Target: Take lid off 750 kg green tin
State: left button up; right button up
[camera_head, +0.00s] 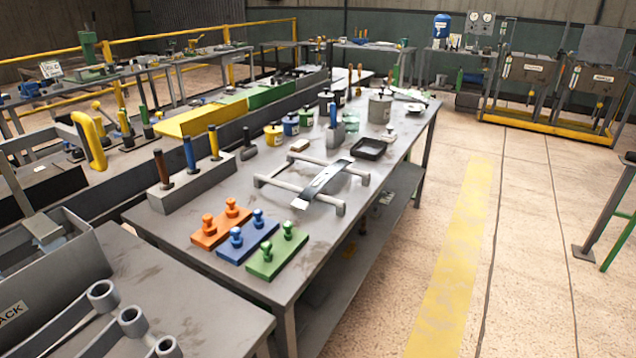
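Several small tins stand upright in the middle of the long grey table. A green tin (306,116) is behind a blue tin (291,124), and a yellow tin (273,134) is nearest in the row. The green tin appears to have a dark lid with a knob on top. A pale label shows on its side, but the writing is too small to read, so I cannot confirm 750 kg. Neither of my grippers is in view.
The long table (160,222) holds a handled frame (345,207) with a flat bar across it, orange, blue and green knobbed plates, a block of upright handles (195,187), a black tray (369,149) and a larger grey tin (380,107). Open floor lies right.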

aim_at(305, 111)
jog(key=l+u, duration=0.1)
jog(key=u, duration=0.4)
jog(key=i+l+u, duration=0.15)
jog(key=l+u, duration=0.25)
jog(key=l, duration=0.4)
jog(key=l+u, duration=0.4)
jog(key=l, duration=1.2)
jog(key=l+u, duration=0.1)
jog(key=l, duration=0.75)
jog(key=k+l, duration=0.1)
jog(key=l, duration=0.75)
jog(key=k+l+u, duration=0.1)
jog(key=l, duration=1.1)
jog(key=i+l, duration=0.15)
jog(key=l, duration=0.2)
